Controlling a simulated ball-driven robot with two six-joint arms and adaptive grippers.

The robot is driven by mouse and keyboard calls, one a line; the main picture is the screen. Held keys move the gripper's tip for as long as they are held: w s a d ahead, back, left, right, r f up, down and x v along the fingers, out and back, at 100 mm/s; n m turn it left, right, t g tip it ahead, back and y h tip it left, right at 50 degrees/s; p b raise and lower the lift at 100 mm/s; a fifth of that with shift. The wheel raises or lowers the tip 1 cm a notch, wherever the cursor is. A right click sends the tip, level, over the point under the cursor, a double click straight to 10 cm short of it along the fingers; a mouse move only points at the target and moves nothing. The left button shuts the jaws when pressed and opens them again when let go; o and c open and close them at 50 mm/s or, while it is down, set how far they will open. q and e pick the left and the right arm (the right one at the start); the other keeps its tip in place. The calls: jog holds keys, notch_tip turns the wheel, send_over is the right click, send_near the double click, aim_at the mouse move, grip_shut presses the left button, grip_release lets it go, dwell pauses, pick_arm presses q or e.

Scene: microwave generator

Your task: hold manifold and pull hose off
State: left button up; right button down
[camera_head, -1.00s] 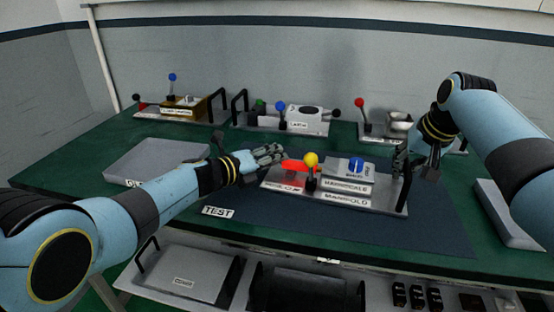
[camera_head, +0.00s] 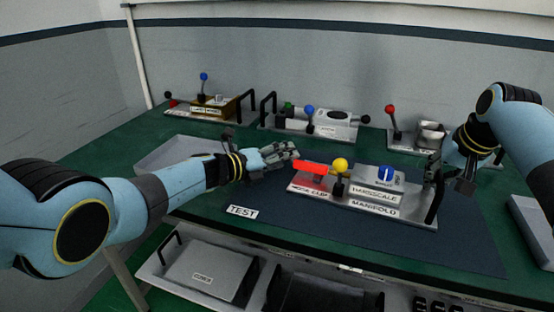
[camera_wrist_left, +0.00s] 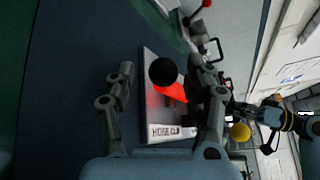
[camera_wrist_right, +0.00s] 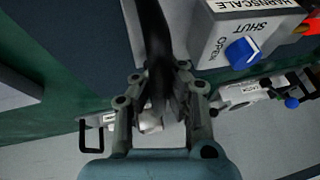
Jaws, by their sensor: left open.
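The manifold (camera_head: 374,210) is a grey plate on the dark mat, with a "HARNSCALE" box (camera_head: 375,194), a blue knob (camera_head: 386,174), a yellow ball lever (camera_head: 341,164) and a red bar (camera_head: 310,168) above a "HOSE CLIP" label. A round black end (camera_wrist_left: 163,71) beside the red part shows in the left wrist view; I cannot tell whether it is the hose. My left gripper (camera_head: 292,153) is open and empty at the manifold's left end, fingers on either side of that end in its wrist view. My right gripper (camera_wrist_right: 160,82) is shut on the black manifold handle (camera_wrist_right: 155,30).
Behind stand a unit with a blue ball lever (camera_head: 204,77), a lathe-labelled unit (camera_head: 335,122) and a unit with a red ball lever (camera_head: 390,109). A grey tray (camera_head: 165,154) lies left and a "TEST" label (camera_head: 242,211) in front.

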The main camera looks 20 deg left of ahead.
pick_arm(q)
jog(key=v, duration=1.2)
pick_arm(e)
jog(key=shift+a, duration=0.1)
jog(key=c, duration=1.4)
grip_release()
jog(key=shift+s+r, duration=0.1)
